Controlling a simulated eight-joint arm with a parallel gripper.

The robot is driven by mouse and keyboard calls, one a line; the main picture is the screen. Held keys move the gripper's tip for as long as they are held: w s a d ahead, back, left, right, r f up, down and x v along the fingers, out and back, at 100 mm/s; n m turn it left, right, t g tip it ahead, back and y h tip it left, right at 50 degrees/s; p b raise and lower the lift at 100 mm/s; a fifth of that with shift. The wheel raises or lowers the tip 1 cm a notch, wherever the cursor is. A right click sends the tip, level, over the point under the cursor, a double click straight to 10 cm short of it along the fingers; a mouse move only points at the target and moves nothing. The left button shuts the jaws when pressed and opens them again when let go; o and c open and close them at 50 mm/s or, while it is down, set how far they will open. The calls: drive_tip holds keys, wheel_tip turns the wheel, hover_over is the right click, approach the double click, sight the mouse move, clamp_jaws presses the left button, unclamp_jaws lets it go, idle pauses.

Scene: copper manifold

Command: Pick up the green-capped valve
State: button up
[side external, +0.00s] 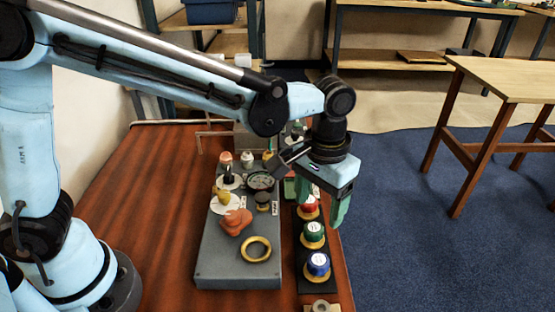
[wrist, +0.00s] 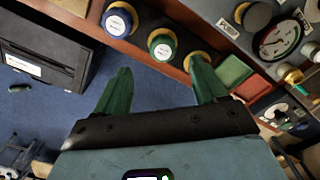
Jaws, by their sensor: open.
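The green-capped valve (side external: 314,232) stands on a dark strip at the right edge of the table, between a red-capped valve (side external: 308,207) and a blue-capped valve (side external: 317,264). In the wrist view the green-capped valve (wrist: 163,44) lies beyond the fingertips, between them from side to side, with its brass base showing. The blue-capped valve (wrist: 118,20) is to its left. My gripper (side external: 322,208) is open and empty above the row; its two green fingers (wrist: 162,76) are spread and apart from the green cap. In the wrist view the right finger partly covers the red-capped valve's brass base.
A grey panel (side external: 215,265) with a gauge, knobs and a yellow ring (side external: 256,249) stands left of the row. A green block (wrist: 232,71) shows right of the fingers in the wrist view. The table's right edge drops to blue carpet (side external: 420,250).

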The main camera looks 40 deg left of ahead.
sight(315, 227)
drive_tip(key=shift+a+f, duration=0.2)
drive_tip(key=shift+f, duration=4.1)
drive_tip(key=c, duration=1)
drive_tip(key=shift+r, duration=0.1)
